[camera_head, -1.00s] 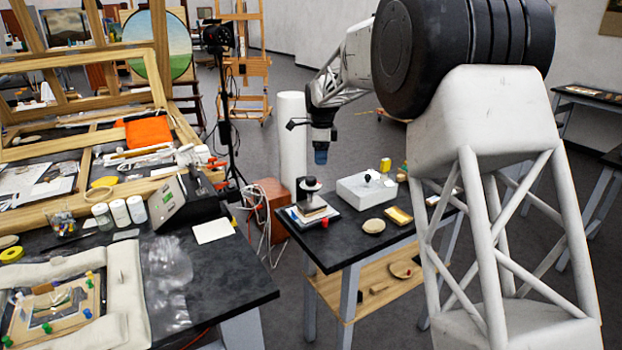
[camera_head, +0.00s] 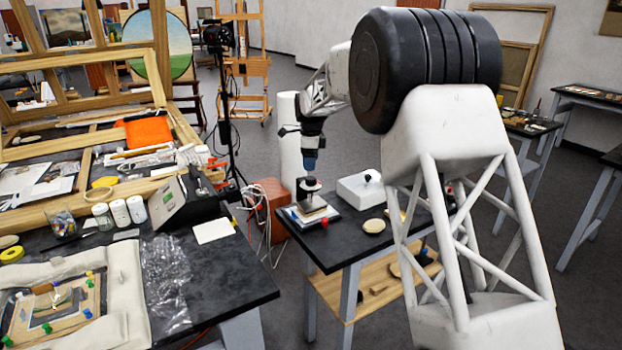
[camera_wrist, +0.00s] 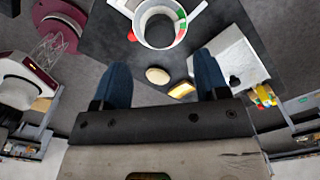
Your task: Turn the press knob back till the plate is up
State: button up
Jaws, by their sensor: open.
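The small dark press (camera_head: 308,201) stands on a white board at the left end of the small black-topped table, with a dark round knob (camera_head: 309,184) on top. My gripper (camera_head: 310,166) hangs just above the knob, pointing down; a gap there is hard to judge. A pale round ring with red and green marks (camera_wrist: 181,28), apparently the press top, lies beyond the fingertips. The plate's height cannot be told.
A yellow piece (camera_wrist: 182,90) is nearby. A tall white cylinder (camera_head: 289,140) stands behind. A large cluttered table (camera_head: 225,275) is at left.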

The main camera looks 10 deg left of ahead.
aim_at(311, 178)
jog(key=shift+f, duration=3.4)
jog(key=shift+c, duration=0.2)
jog(key=c, duration=0.9)
